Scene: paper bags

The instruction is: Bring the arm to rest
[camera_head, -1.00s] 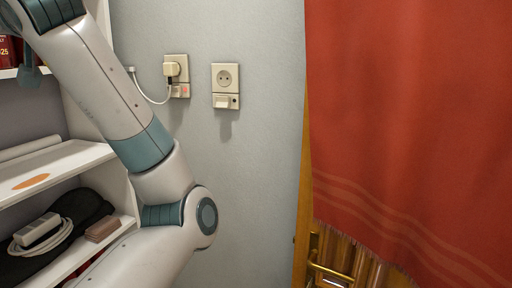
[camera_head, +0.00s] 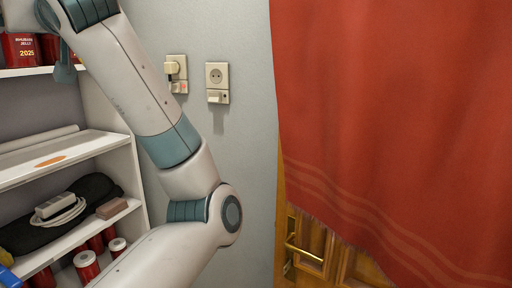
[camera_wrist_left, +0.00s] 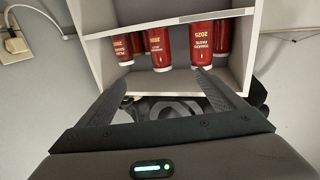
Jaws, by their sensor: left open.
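My left arm (camera_head: 160,120) crosses the left half of the head view, bent at the elbow in front of the grey wall. Its gripper jaws do not show clearly there. In the left wrist view my left gripper (camera_wrist_left: 165,95) is open, its two dark fingers spread with nothing between them. Beyond the fingertips is a white shelf unit (camera_wrist_left: 180,82) with several red jars (camera_wrist_left: 160,47). My right gripper is in neither view.
At left, a white shelf (camera_head: 70,158) holds a white power strip (camera_head: 58,206), a dark bag, a brown block (camera_head: 112,208) and red jars (camera_head: 88,266). Wall sockets (camera_head: 217,78) sit behind my arm. A red cloth (camera_head: 400,120) hangs over a wooden door (camera_head: 310,250) at right.

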